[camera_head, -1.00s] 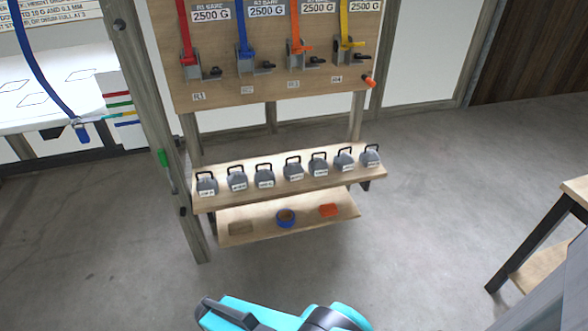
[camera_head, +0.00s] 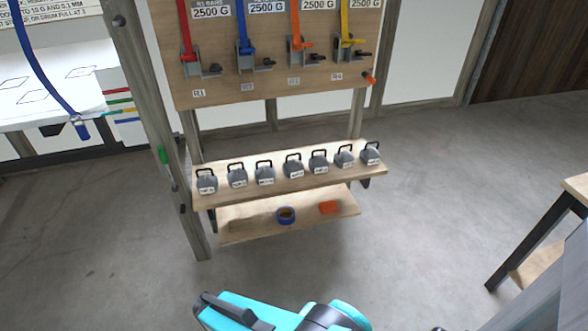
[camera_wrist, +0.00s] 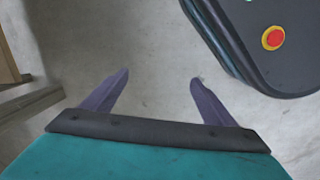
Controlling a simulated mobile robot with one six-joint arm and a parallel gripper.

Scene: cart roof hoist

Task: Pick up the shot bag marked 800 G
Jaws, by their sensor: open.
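Several grey shot bags with black handles stand in a row on the upper wooden shelf (camera_head: 290,186). The leftmost bag (camera_head: 207,182), a middle bag (camera_head: 293,168) and the rightmost bag (camera_head: 370,154) each carry a small white label. The labels are too small to read, so I cannot tell which one is marked 800 G. My gripper shows in the wrist view (camera_wrist: 158,92), with two dark fingers spread apart and nothing but floor between them. In the head view only teal parts of my arm show at the bottom, well in front of the shelf.
Above hangs a board (camera_head: 270,92) with coloured levers and 2500 G labels. A wooden post (camera_head: 160,130) stands left; a table (camera_head: 560,215) stands right. The floor in front is clear.

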